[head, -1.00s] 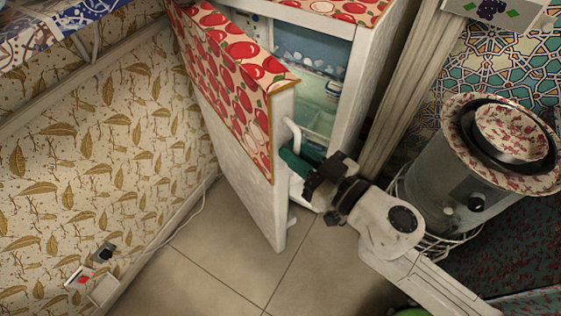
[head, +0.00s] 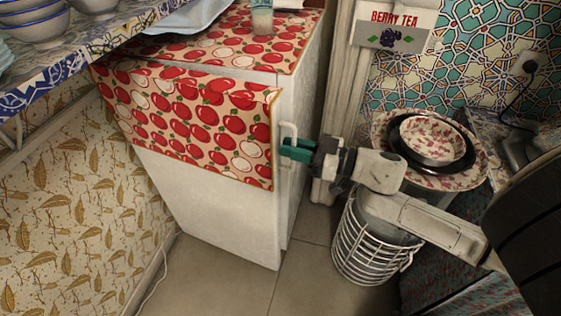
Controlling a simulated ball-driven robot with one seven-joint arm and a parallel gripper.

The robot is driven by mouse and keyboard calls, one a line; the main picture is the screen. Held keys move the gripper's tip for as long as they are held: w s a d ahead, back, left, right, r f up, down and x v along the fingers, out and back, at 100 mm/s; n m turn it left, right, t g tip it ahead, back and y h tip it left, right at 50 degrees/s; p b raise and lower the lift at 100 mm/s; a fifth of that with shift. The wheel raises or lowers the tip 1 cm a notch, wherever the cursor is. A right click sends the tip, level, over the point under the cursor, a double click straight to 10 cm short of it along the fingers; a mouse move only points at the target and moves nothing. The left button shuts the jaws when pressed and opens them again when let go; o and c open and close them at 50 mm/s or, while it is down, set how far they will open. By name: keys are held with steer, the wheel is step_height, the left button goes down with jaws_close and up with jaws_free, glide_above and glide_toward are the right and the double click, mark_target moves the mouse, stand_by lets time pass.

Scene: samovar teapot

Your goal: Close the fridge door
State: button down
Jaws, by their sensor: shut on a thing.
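The white fridge door (head: 215,205) hangs with a red apple-patterned cloth (head: 205,115) over its upper part. It lies almost flush with the fridge body (head: 304,105), and the inside of the fridge is hidden. I cannot tell whether a thin gap is left along its edge. A white vertical handle (head: 287,135) is on the door's right edge. My gripper (head: 293,150), with green fingers, is at this handle from the right and is shut on it.
A stack of patterned bowls (head: 433,138) stands to the right, above a white wire basket (head: 365,245). A shelf with bowls (head: 60,42) juts out at the upper left. A glass jar (head: 262,20) stands on the fridge. The tiled floor (head: 300,285) in front is clear.

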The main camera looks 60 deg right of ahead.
steer(key=d+p, duration=0.1)
steer(key=d, duration=0.6)
steer(key=shift+w+d, duration=0.2)
steer(key=shift+w, duration=0.15)
steer(key=c, duration=1.3)
jaws_free()
steer(key=shift+d, duration=0.25)
steer(key=shift+a, duration=0.1)
